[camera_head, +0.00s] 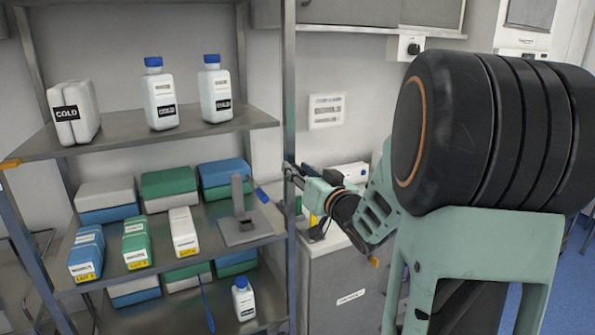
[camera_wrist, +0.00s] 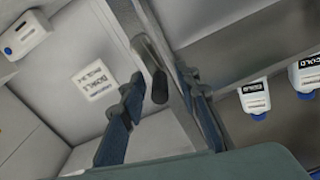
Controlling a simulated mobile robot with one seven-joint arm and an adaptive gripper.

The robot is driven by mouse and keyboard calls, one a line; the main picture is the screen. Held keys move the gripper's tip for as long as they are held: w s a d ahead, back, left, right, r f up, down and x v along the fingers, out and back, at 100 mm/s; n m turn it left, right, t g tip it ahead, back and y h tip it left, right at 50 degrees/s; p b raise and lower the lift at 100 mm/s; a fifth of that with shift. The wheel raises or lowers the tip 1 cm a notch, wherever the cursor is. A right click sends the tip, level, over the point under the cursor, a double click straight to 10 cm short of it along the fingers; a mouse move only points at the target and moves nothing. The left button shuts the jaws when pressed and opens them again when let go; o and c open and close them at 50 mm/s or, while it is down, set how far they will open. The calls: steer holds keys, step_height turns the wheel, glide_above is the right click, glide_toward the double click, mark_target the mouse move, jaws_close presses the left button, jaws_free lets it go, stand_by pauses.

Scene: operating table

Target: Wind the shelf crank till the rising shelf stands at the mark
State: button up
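The shelf rack's right post (camera_head: 288,80) stands close by my gripper (camera_head: 291,172). In the wrist view my gripper (camera_wrist: 163,97) is open, its two dark blue fingers on either side of a dark knob, apparently the crank's handle (camera_wrist: 160,88). Gaps show between the knob and both fingertips. A grey arm or plate (camera_wrist: 148,55) lies beside the knob. In the head view the crank is too small to make out. The upper shelf (camera_head: 200,131) carries a COLD pack and two bottles. An orange tab (camera_head: 10,163), possibly the mark, is at its left end.
The middle shelf (camera_head: 215,213) holds several boxes (camera_head: 168,183) and a grey stand (camera_head: 240,212). A lower shelf holds a small bottle (camera_head: 243,300) and more boxes. A grey cabinet (camera_head: 345,285) stands right of the rack, below my arm. A wall sign (camera_head: 326,111) is behind.

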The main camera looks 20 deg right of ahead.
jaws_close()
steer(key=shift+d+r+m+p, duration=0.1)
steer(key=shift+d+m+p, duration=0.05)
steer(key=shift+m+p, duration=0.3)
stand_by(0.4)
steer(key=shift+d+m+p, duration=0.35)
steer(key=shift+m+p, duration=0.5)
steer(key=shift+p, duration=0.1)
steer(key=shift+d+f+m+p, duration=0.55)
steer(key=shift+m+p, duration=0.8)
steer(key=shift+m, duration=0.8)
steer(key=shift+d+f+m+p, duration=0.55)
steer(key=shift+m+p, duration=0.8)
steer(key=shift+m, duration=0.75)
steer(key=shift+d+f+m+p, duration=0.55)
steer(key=shift+m+p, duration=0.8)
steer(key=shift+m, duration=0.8)
steer(key=shift+d, duration=0.1)
